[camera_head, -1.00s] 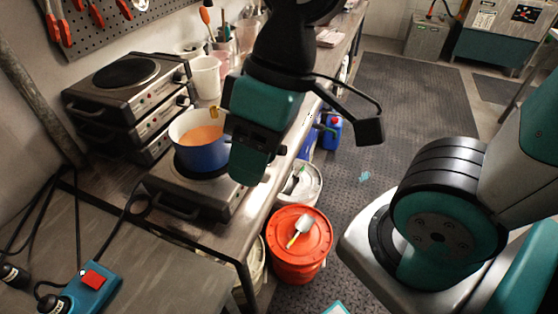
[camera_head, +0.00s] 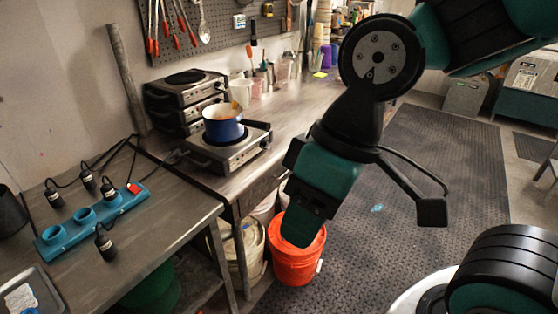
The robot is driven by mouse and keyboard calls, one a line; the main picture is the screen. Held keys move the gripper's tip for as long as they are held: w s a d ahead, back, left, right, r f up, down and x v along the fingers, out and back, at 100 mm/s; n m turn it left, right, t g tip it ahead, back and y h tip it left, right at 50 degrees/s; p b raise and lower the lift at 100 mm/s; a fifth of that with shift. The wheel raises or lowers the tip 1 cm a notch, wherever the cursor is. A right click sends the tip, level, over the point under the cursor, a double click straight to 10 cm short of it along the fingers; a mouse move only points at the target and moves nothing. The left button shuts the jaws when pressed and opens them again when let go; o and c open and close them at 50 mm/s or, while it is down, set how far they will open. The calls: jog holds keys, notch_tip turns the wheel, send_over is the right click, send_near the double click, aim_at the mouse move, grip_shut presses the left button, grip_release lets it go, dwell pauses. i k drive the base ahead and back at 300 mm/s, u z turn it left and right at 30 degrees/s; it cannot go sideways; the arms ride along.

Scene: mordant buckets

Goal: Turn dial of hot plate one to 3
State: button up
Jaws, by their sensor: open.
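A single hot plate (camera_head: 240,155) stands on the metal bench, with a blue pot (camera_head: 222,128) on it. I cannot tell which one is labelled one. My gripper (camera_head: 302,215) is teal and black. It is open and empty, to the right of and in front of the single hot plate, apart from it, and appears above the floor beside the bench edge. Its fingertips are partly hidden by its own body.
A blue power strip (camera_head: 92,218) with plugs and cables lies on the nearer table (camera_head: 150,240). An orange lidded bucket (camera_head: 290,262) and a pale bucket (camera_head: 245,250) stand on the floor below the bench. Cups and tools stand at the back.

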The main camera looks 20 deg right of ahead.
aim_at(265, 144)
jog(key=z, duration=0.2)
jog(key=i, duration=0.55)
jog(key=z, duration=0.75)
jog(key=i, duration=0.45)
jog(key=z, duration=0.25)
